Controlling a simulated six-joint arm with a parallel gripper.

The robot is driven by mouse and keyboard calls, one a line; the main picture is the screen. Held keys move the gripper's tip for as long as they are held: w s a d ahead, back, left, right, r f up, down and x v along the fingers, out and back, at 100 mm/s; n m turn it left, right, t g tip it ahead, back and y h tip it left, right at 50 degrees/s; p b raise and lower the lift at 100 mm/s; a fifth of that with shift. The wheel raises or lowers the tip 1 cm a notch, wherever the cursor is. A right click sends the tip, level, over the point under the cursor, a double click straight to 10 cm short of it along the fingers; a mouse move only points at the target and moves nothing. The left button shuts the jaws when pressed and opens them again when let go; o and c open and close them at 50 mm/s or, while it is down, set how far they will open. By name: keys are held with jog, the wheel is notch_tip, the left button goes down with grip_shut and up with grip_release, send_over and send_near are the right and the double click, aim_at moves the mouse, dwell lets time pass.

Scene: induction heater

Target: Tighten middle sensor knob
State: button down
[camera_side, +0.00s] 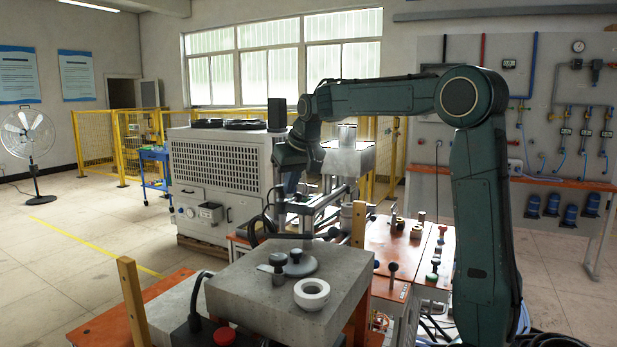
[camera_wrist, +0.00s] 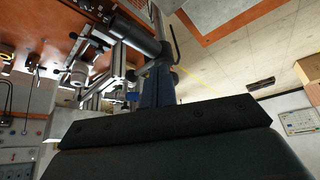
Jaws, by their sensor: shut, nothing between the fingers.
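My gripper (camera_side: 291,184) points down over the metal fixture (camera_side: 318,203) on the orange-topped bench, in front of the large grey cabinet. Its blue fingers (camera_wrist: 157,88) show in the wrist view, shut and with nothing seen between them. In that view a dark cylinder (camera_wrist: 136,34) and metal rods of the fixture lie close to the fingertips; I cannot tell if they touch. Several small dark knobs stand on the bench, one at its near part (camera_side: 393,268) and one at its right (camera_side: 435,264). I cannot tell which is the middle sensor knob.
A grey block (camera_side: 240,290) with a white ring (camera_side: 312,292) and a round metal disc (camera_side: 300,263) stands in front. Wooden posts (camera_side: 133,303) rise beside it. The grey cabinet (camera_side: 222,168) stands behind the fixture.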

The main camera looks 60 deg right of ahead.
jog(key=shift+w+a, duration=0.25)
jog(key=shift+a, duration=0.05)
dwell(0.4)
jog(key=shift+s+a, duration=0.1)
jog(key=shift+s+a, duration=0.15)
jog(key=shift+s, duration=0.1)
notch_tip(320, 180, up, 6)
dwell(1.0)
jog(key=shift+s+a, duration=0.1)
